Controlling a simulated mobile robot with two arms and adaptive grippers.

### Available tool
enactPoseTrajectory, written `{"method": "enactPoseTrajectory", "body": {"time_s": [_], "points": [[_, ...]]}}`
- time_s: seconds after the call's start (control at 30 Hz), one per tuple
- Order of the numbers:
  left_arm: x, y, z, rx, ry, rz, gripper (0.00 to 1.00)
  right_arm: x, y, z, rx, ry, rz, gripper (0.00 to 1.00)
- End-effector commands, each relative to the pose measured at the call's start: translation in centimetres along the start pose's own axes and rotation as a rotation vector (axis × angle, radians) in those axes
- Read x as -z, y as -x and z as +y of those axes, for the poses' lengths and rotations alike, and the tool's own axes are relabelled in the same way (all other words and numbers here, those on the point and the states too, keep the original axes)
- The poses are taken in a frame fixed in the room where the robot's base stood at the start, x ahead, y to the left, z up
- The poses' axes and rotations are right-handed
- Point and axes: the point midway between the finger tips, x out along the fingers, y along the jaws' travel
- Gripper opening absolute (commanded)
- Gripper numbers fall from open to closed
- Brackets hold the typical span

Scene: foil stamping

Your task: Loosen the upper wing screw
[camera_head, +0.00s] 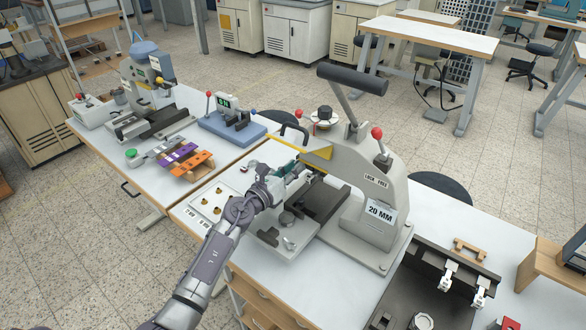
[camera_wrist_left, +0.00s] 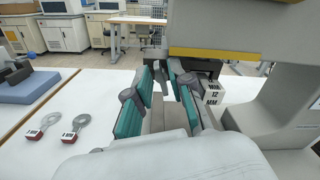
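The grey press (camera_head: 365,190) with a long dark lever stands on the middle table. My left gripper (camera_head: 303,174) reaches in from the left to the press head, under the yellow pointer (camera_head: 318,153). In the left wrist view its two teal-padded fingers (camera_wrist_left: 166,88) stand apart with a gap between them. A small dark and grey part (camera_wrist_left: 182,74) shows just beyond the fingertips, but I cannot tell whether it is the upper wing screw. No wing screw is clearly seen at the press head. A small silver winged piece (camera_head: 289,243) sits low on the press base. My right gripper is not in view.
A small block marked 12 MM (camera_wrist_left: 212,88) is close right of the fingers. Two ring-ended tags (camera_wrist_left: 78,124) lie on the table to the left. A plate with brass pieces (camera_head: 208,206) is left of the press. A clamp fixture (camera_head: 440,290) is at front right.

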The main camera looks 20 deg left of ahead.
Motion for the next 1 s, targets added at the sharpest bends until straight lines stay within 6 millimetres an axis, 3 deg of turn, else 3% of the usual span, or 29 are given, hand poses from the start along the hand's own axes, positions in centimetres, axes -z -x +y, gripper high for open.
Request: {"method": "enactPoseTrajectory", "body": {"time_s": [0.03, 0.1, 0.5, 0.8, 0.83, 1.0], "points": [[0.0, 0.0, 0.0, 0.000, 0.000, 0.000, 0.10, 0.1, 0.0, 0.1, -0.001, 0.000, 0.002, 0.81], [0.0, 0.0, 0.0, 0.000, 0.000, 0.000, 0.00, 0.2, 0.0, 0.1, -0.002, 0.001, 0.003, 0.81], [-0.2, 0.1, 0.1, -0.002, 0.129, 0.001, 0.00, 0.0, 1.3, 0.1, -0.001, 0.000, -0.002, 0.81], [0.0, 0.1, 0.2, -0.002, 0.144, -0.001, 0.00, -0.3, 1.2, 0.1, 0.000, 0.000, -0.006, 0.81], [-0.1, 0.1, 0.2, -0.002, 0.144, -0.001, 0.20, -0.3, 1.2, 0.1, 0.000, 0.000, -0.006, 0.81], [0.0, 0.1, 0.1, -0.001, 0.143, -0.001, 0.23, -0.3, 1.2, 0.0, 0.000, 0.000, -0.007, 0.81]]}}
